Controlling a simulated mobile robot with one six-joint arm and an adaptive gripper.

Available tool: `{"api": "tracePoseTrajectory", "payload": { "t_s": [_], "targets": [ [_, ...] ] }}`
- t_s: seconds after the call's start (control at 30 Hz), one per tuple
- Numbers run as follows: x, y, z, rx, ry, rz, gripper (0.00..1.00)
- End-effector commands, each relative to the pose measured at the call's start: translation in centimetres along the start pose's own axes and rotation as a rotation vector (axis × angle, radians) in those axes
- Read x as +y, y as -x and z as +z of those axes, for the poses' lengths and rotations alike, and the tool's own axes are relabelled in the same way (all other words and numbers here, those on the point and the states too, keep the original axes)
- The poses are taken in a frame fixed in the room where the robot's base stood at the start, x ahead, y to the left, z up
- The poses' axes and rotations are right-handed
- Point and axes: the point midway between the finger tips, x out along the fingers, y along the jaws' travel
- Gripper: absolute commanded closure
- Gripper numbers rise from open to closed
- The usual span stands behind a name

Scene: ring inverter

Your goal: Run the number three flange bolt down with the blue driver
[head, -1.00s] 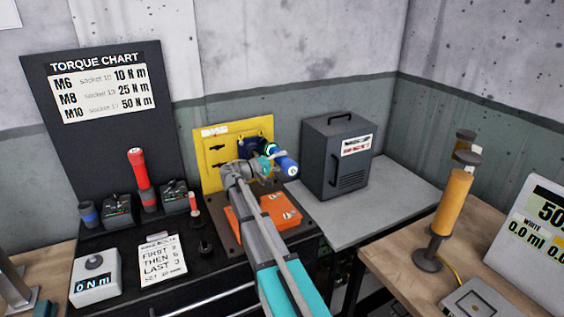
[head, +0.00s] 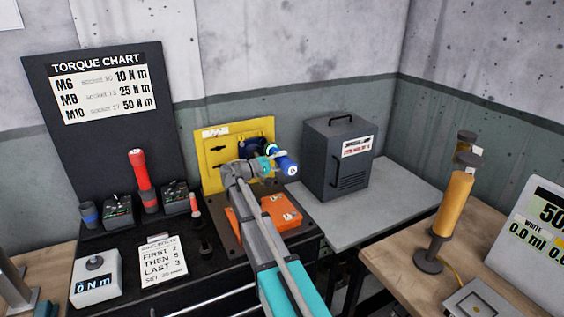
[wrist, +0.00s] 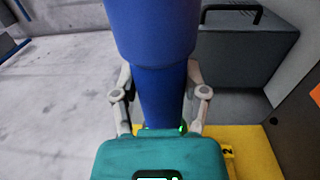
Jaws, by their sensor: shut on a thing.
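My gripper (head: 264,168) is shut on the blue driver (head: 286,166), in front of the yellow panel (head: 218,150). In the wrist view the driver's blue body (wrist: 152,95) stands between my two fingers and fills the middle of the picture. A green glow shows low on the driver, near the yellow plate (wrist: 262,160). A small tag reading 2 (wrist: 228,152) sits on that plate. The driver's tip and the number three flange bolt are hidden behind my gripper and the driver, so I cannot tell whether they touch.
A dark grey case (head: 338,160) with a handle stands close to the right of the driver. An orange block (head: 275,213) lies below my arm. A red driver (head: 141,178) stands at the left by the torque chart (head: 105,85). A note card (head: 162,257) lies in front.

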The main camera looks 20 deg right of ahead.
Motion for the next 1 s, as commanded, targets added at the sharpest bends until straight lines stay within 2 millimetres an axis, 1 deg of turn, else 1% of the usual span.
{"api": "tracePoseTrajectory", "payload": {
  "t_s": [1.0],
  "targets": [
    [0.09, 0.0, -0.95, 0.003, -0.002, 0.004, 1.0]
  ]
}}
